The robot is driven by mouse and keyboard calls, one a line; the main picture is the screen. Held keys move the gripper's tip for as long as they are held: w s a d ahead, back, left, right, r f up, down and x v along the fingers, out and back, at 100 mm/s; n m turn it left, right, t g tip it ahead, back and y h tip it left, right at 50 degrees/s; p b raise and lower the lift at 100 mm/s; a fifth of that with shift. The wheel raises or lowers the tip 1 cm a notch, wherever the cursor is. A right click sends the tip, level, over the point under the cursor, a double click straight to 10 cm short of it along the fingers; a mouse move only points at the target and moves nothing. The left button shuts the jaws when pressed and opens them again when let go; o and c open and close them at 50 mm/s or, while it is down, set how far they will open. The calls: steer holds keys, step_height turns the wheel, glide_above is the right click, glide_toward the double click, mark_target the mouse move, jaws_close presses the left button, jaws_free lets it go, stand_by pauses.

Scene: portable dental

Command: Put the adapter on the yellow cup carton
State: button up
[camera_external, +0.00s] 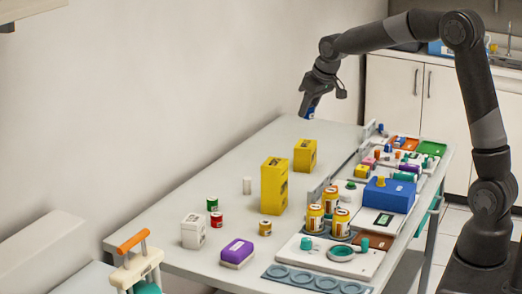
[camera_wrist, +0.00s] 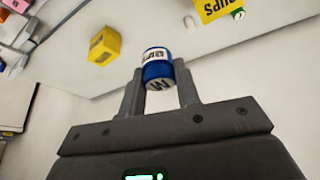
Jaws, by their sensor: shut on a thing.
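My gripper (camera_external: 310,106) is shut on a small blue cylinder (camera_external: 310,114) with a white label, high above the far end of the table. In the wrist view the blue cylinder (camera_wrist: 157,56) sits between both fingertips (camera_wrist: 158,74). I cannot tell whether it is the adapter. Two yellow cartons stand upright on the table: a shorter one (camera_external: 305,156) towards the back and a taller one (camera_external: 273,186) nearer the camera. The wrist view shows a yellow box (camera_wrist: 104,46) left of the cylinder and a lettered yellow carton (camera_wrist: 217,9) at the top right. Which is the cup carton is unclear.
Yellow jars (camera_external: 314,218), a blue box (camera_external: 390,196) and trays (camera_external: 432,148) crowd the table's right side. A purple-topped box (camera_external: 237,252), a white box (camera_external: 193,231) and small cans stand at the front.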

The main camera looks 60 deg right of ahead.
steer(key=shift+s+a+r, duration=0.15)
steer(key=shift+s, duration=0.15)
steer(key=shift+a, duration=0.3)
glide_above(270, 160)
steer(key=s, duration=0.2)
steer(key=f, duration=0.7)
steer(key=shift+w+a, duration=0.1)
steer(key=shift+a, duration=0.2)
steer(key=shift+f, duration=1.95)
steer(key=shift+f, duration=0.15)
steer(key=o, duration=1)
steer(key=shift+c, duration=0.2)
